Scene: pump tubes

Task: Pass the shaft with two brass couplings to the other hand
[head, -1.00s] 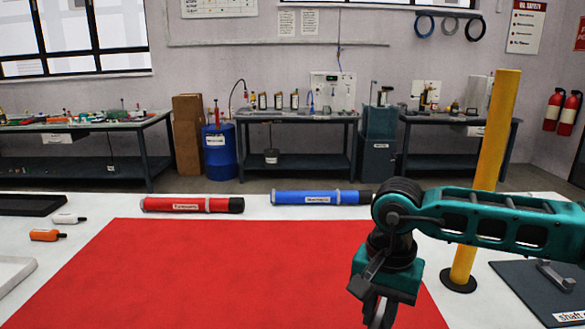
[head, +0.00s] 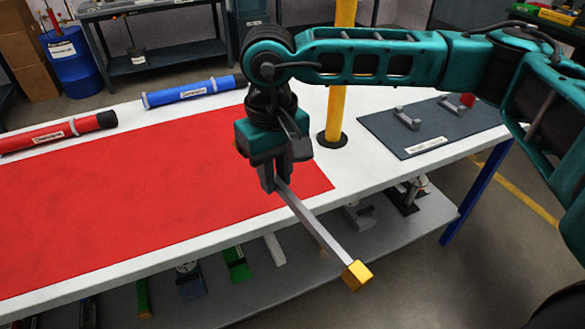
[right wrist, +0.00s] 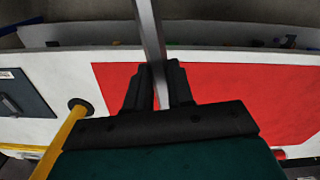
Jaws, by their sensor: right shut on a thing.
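My right gripper (head: 274,182) hangs over the near right part of the red mat, with its fingers shut on a grey metal shaft (head: 311,222). The shaft slants down and to the right, out past the table's front edge. A brass coupling (head: 356,275) sits on its near end. The far end is mostly hidden behind the gripper; only a small yellowish bit shows there. In the right wrist view the shaft (right wrist: 150,38) runs up from between the fingers (right wrist: 156,86), and no coupling shows. My left gripper is not in view.
The red mat (head: 120,195) lies on the white table (head: 372,182). A yellow post (head: 337,110) stands close behind the gripper. A dark board (head: 440,128) with grey holders is at right. Red (head: 55,133) and blue (head: 190,92) tubes lie along the back. A lower shelf (head: 310,262) holds several items.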

